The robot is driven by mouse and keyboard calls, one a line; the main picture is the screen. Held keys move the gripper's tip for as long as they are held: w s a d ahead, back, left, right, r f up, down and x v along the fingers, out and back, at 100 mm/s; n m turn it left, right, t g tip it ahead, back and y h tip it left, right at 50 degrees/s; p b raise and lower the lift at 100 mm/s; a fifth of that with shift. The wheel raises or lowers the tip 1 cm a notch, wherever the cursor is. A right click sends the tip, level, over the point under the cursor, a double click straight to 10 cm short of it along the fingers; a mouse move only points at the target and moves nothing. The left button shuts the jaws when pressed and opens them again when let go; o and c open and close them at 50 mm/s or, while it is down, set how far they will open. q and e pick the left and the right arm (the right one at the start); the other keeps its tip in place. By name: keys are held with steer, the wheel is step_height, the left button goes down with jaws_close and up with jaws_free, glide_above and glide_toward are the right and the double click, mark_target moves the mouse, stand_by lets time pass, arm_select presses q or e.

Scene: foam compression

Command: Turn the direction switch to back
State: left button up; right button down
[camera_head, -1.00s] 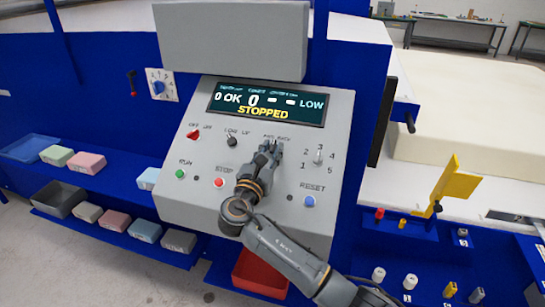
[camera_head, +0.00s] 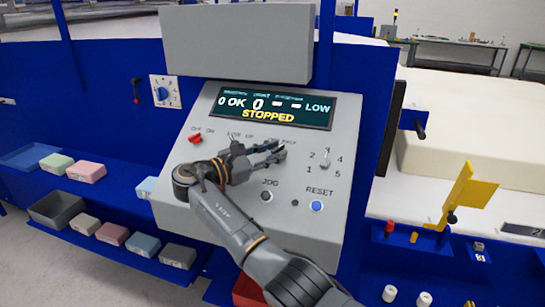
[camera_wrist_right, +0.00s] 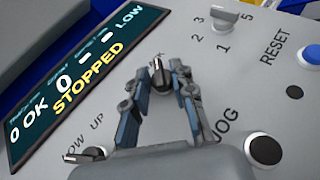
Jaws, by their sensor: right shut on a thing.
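My left gripper is not in view.
The display (camera_head: 270,105) reads STOPPED. A numbered selector (camera_head: 324,160), the JOG button (camera_head: 266,196) and the blue RESET button (camera_head: 316,206) lie close by. The LOW/UP switch (camera_wrist_right: 88,154) is near the gripper's base. A red switch (camera_head: 195,138) is at the panel's left.

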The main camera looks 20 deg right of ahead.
mark_target(272, 151)
stand_by(0.4)
steer(key=c, duration=1.4)
jaws_free()
steer(key=shift+c, duration=0.2)
step_height(272, 151, up, 10)
